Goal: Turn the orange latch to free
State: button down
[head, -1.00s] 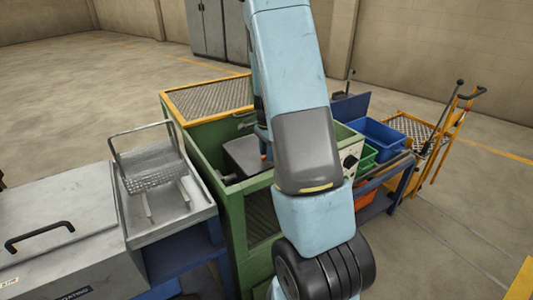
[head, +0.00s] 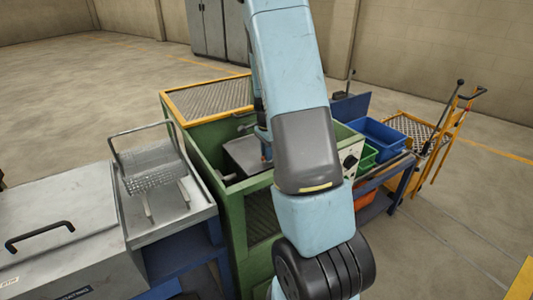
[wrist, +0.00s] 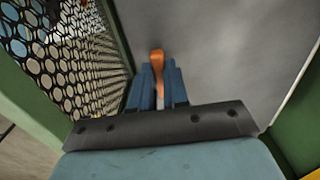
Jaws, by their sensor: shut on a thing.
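The orange latch (wrist: 157,58) shows in the wrist view, upright in the picture against a grey plate. My gripper (wrist: 158,78) has its two blue fingers on either side of the latch and is shut on it. The latch's rounded end sticks out past the fingertips, and more orange shows between the fingers. In the head view my arm hides the latch and most of the gripper.
A green frame (head: 236,215) surrounds the grey plate (head: 243,153). Perforated mesh (wrist: 75,45) stands close on the left in the wrist view. A wire basket (head: 150,170) stands left; blue (head: 378,137) and green bins stand right.

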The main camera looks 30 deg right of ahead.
jog(key=shift+n, duration=0.4)
jog(key=n, duration=0.3)
jog(key=shift+s+n, duration=0.1)
jog(key=shift+n, duration=0.3)
jog(key=n, duration=0.4)
jog(key=shift+s+d, duration=0.1)
jog(key=n, duration=0.5)
jog(key=shift+d, duration=0.15)
jog(key=n, duration=0.4)
jog(key=shift+d, duration=0.1)
jog(key=shift+n, duration=0.3)
jog(key=c, duration=1.1)
grip_release()
jog(key=shift+s, duration=0.1)
